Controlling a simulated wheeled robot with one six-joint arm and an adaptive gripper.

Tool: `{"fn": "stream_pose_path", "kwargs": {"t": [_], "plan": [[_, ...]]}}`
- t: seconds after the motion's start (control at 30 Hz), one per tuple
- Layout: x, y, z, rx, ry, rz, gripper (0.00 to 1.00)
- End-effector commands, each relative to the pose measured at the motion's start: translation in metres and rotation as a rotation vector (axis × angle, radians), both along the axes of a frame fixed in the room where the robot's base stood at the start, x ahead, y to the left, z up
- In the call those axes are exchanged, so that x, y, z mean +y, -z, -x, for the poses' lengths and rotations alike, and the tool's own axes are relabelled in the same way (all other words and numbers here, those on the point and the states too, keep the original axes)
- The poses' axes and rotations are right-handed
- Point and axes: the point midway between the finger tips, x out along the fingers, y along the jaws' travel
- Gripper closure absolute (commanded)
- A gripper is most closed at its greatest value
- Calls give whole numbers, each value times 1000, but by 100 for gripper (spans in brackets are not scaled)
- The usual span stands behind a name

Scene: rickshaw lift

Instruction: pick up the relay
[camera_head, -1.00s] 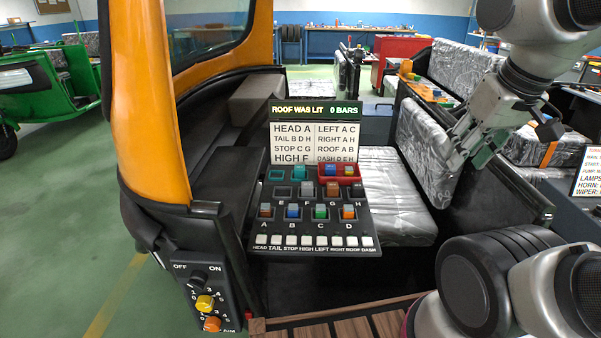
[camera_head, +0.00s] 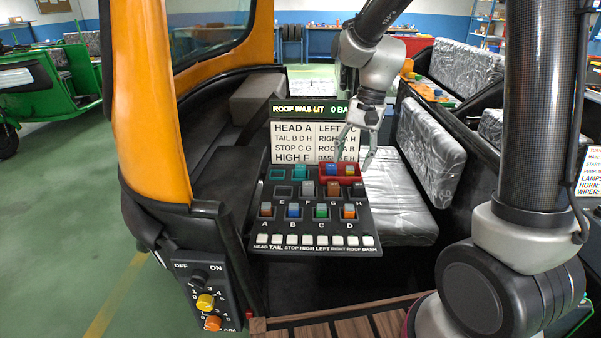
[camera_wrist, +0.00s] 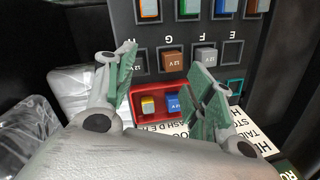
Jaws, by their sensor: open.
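Several small relays stand in the dark panel (camera_head: 308,222): a grey one (camera_head: 307,188) at F, a brown one (camera_head: 332,188) at G, and more in the A to D row. My gripper (camera_head: 355,154) is open and empty, pointing down above the tray.
A label board (camera_head: 291,143) stands behind the panel, partly hidden by my gripper. Socket E (camera_head: 283,191) is empty. White switches (camera_head: 308,240) line the panel's front edge. A wrapped seat (camera_head: 400,205) lies to the right. An orange pillar (camera_head: 160,110) stands left.

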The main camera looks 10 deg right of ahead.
Motion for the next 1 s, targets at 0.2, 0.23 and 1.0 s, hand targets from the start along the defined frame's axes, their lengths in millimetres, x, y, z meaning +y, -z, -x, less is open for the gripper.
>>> {"fn": "stream_pose_path", "kwargs": {"t": [0.2,0.23,1.0], "plan": [[53,37,-81,116,572,-83,46],[57,36,-89,126,647,-96,46],[94,58,-120,242,1202,-174,46]]}}
